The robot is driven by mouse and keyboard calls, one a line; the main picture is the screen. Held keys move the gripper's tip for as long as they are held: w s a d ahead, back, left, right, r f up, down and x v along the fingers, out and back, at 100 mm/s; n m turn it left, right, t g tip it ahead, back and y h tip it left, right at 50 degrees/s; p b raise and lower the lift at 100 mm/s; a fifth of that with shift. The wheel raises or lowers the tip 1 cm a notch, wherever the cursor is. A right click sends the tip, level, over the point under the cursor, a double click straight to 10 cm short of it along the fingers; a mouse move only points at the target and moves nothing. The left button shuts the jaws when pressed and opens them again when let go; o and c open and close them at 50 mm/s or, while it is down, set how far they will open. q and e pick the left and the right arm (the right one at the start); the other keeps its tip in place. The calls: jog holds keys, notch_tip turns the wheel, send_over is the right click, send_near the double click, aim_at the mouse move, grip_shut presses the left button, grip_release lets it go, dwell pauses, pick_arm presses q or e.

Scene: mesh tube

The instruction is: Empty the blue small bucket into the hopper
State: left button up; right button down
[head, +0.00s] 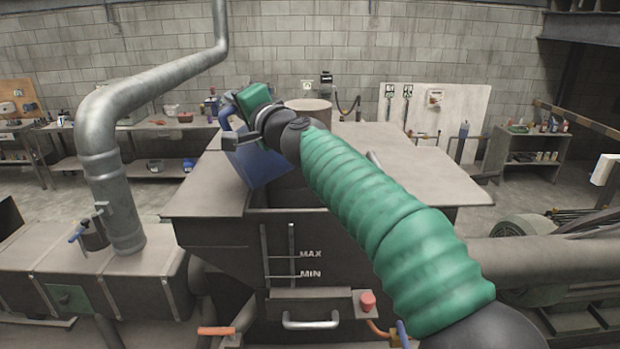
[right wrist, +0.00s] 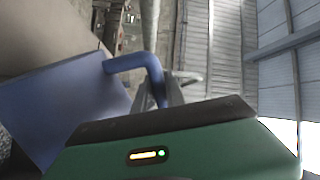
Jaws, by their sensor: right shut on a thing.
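The blue small bucket (head: 262,167) is in the head view, tilted over the opening of the hopper (head: 205,195). The hopper is a big grey-brown metal box with wide top plates and MAX and MIN marks on its front. My right gripper (head: 232,135) is shut on the bucket's blue handle, at the upper left of the bucket. In the right wrist view the bucket (right wrist: 60,110) is at the left, and its bent handle runs into my right gripper (right wrist: 168,92). The bucket's inside and any contents are hidden. My left gripper is not in view.
A thick grey pipe (head: 105,170) rises at the left of the hopper. A round, tan-topped container (head: 308,105) stands behind the opening. A red knob (head: 367,301) and a metal handle (head: 310,322) are on the hopper's front. Workbenches stand along the back wall.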

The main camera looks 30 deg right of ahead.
jog(key=a+f+n, duration=0.3)
jog(key=a+n, duration=0.1)
jog(key=a+f+n, duration=0.4)
jog(key=a+f+n+b, duration=0.1)
jog(key=a+f+n, duration=0.2)
jog(key=n, duration=0.2)
jog(key=shift+s+a+f, duration=0.2)
jog(key=shift+s+a, duration=0.2)
jog(key=shift+w+a+f+n, duration=0.15)
jog(key=shift+f+n, duration=0.35)
jog(key=shift+f, duration=0.25)
jog(key=shift+r, duration=0.1)
